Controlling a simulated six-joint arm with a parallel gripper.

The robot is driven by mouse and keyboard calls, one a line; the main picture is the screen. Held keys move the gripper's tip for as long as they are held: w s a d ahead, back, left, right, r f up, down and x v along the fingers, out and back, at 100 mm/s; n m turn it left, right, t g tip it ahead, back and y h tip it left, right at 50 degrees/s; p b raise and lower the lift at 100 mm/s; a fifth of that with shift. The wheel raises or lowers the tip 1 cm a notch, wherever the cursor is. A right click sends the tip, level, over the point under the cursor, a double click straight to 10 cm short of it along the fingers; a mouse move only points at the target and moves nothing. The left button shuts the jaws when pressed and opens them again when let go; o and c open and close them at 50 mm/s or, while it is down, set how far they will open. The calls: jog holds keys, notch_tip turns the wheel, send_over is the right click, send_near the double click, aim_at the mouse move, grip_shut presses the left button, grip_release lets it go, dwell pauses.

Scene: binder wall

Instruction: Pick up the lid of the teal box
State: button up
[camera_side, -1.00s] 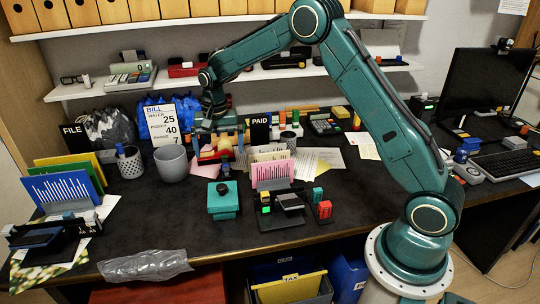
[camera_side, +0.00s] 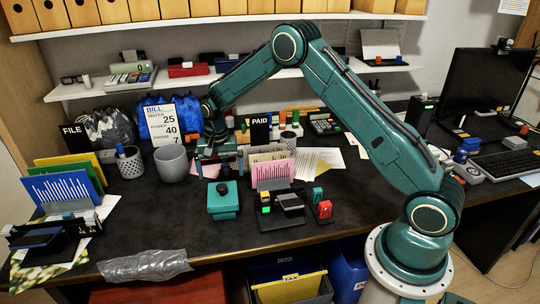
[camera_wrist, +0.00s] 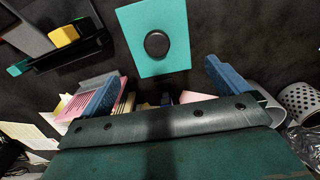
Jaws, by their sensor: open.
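The teal box (camera_side: 223,204) sits closed on the dark desk, near the middle of the side view. Its teal lid (camera_wrist: 138,38) has a round black knob (camera_wrist: 157,44) and fills the top centre of the wrist view. My gripper (camera_side: 218,168) is behind the box in the side view, a little above the desk. In the wrist view its two blue fingers (camera_wrist: 158,84) are spread wide and nothing is between them. The lid lies ahead of the fingertips, apart from them.
A pink-fronted card holder (camera_side: 272,168) stands close to the right of my gripper. A grey cup (camera_side: 171,164) stands to the left. A black stand with small coloured blocks (camera_side: 290,205) is right of the box.

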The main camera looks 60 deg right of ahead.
aim_at(222, 186)
jog(key=shift+f, duration=0.95)
jog(key=shift+w+f, duration=0.1)
jog(key=shift+f, duration=2.45)
jog(key=c, duration=0.8)
